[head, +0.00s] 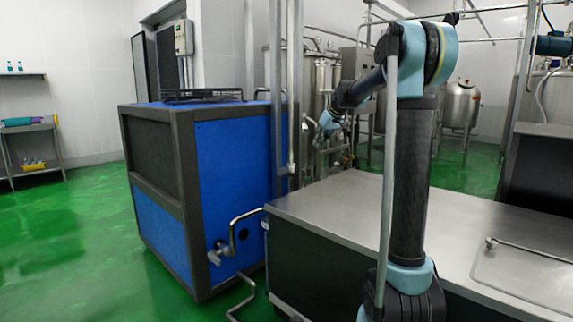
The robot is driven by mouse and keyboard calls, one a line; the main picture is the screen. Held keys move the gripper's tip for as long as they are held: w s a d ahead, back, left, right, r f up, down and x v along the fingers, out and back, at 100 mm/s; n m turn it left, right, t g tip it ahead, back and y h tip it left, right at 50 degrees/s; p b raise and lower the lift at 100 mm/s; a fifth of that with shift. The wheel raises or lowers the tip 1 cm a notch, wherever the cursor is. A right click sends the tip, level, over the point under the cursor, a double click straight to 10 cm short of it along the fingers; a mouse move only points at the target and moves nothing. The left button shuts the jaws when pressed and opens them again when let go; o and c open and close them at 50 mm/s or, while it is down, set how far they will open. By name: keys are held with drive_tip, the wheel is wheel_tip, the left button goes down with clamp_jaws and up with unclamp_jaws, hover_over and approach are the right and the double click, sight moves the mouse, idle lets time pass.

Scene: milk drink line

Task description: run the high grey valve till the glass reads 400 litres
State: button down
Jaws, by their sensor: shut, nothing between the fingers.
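My arm rises in the right half of the head view and bends away toward the tanks. My gripper (318,138) is at its far end, small and dark in front of the steel pipework; it looks shut and empty. Steel pipes and small fittings (338,150) crowd behind and around it. I cannot pick out the high grey valve among them, nor tell whether the gripper touches any fitting. No sight glass or litre reading can be made out. Tall steel cylinders (320,75) stand close behind the gripper.
A blue machine with dark framing (240,165) stands left of centre, with a low pipe and valve (217,252) at its front. A steel-topped counter (330,205) fills the lower right. A steel tank (460,105) stands behind. Green floor (70,235) is clear at left.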

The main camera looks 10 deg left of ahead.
drive_tip(key=w+a+f+n+y, duration=0.1)
drive_tip(key=w+a, duration=0.2)
drive_tip(key=w, duration=0.4)
drive_tip(key=w+a+n, duration=0.1)
drive_tip(key=w+a, duration=0.3)
drive_tip(key=w, duration=0.4)
drive_tip(key=n+t+y, duration=0.1)
drive_tip(key=y, duration=0.1)
hover_over(283, 171)
drive_tip(key=f, duration=0.8)
drive_tip(key=w+f, duration=0.1)
drive_tip(key=f, duration=0.3)
drive_tip(key=shift+d+f, duration=0.2)
drive_tip(key=shift+f, duration=0.1)
drive_tip(key=shift+s+d+f, duration=0.2)
drive_tip(key=shift+f, duration=0.45)
drive_tip(key=shift+s+d+f, duration=0.15)
drive_tip(key=shift+d+f, duration=0.05)
drive_tip(key=shift+f, duration=0.4)
drive_tip(key=shift+s+d+f, duration=0.1)
drive_tip(key=shift+d+f, duration=0.05)
drive_tip(key=shift+f, duration=0.15)
drive_tip(key=shift+s+d+f, duration=0.1)
drive_tip(key=shift+d+f, duration=0.05)
drive_tip(key=shift+f, duration=0.2)
drive_tip(key=shift+d, duration=0.1)
